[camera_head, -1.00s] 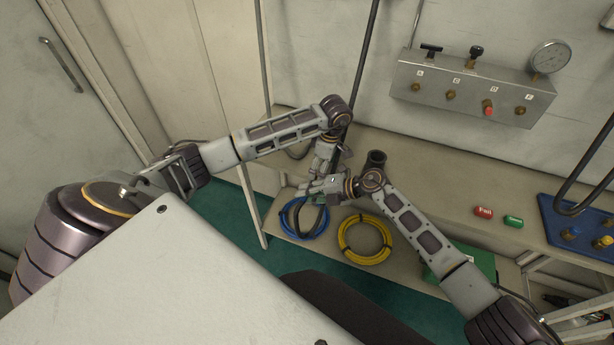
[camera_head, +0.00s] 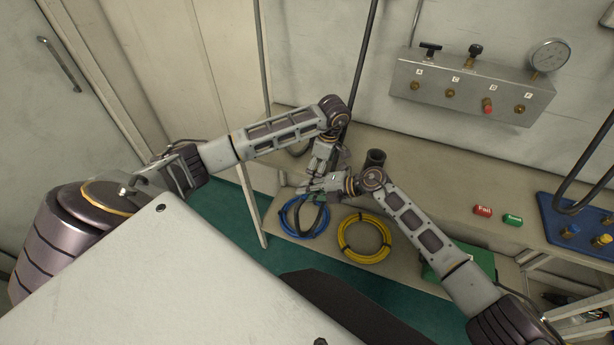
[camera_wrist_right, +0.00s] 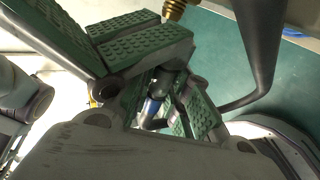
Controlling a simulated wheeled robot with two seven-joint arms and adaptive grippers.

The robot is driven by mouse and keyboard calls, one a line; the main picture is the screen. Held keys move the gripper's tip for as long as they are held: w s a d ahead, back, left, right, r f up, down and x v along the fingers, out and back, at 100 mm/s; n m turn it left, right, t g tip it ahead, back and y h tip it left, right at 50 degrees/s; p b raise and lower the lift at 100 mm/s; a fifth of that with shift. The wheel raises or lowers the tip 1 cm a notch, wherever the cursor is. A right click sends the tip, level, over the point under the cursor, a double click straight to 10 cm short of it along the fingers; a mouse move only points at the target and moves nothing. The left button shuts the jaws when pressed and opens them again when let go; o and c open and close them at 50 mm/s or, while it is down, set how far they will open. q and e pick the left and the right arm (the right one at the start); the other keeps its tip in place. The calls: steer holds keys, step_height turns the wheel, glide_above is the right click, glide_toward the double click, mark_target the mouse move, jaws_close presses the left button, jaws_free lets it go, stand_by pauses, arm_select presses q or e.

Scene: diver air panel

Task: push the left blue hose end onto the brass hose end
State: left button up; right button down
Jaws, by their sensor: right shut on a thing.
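My right gripper (camera_head: 318,184) is beside my left gripper (camera_head: 324,152) above the low shelf, the two close together. In the right wrist view, the green-padded fingers of my right gripper (camera_wrist_right: 165,90) are shut around a dark hose piece with a blue band (camera_wrist_right: 152,107), which looks like the blue hose end. A ribbed brass fitting (camera_wrist_right: 174,9), likely the brass hose end, shows at the top edge, apart from the blue piece. The left fingertips are too small to tell open from shut. In the head view both hose ends are hidden by the grippers.
A coiled blue hose (camera_head: 290,222) and a coiled yellow hose (camera_head: 346,243) lie on the low shelf (camera_head: 282,232). A metal valve panel (camera_head: 440,76) with a gauge (camera_head: 549,56) is on the wall. Red (camera_head: 482,210) and green (camera_head: 512,219) pieces lie on the bench.

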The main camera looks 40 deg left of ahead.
arm_select(q)
steer(key=shift+w+d+r, duration=0.1)
steer(key=shift+r, duration=0.7)
step_height(320, 180, up, 10)
steer(key=d, duration=0.1)
steer(key=shift+w+d, duration=0.15)
arm_select(e)
steer(key=shift+s, duration=0.2)
stand_by(0.3)
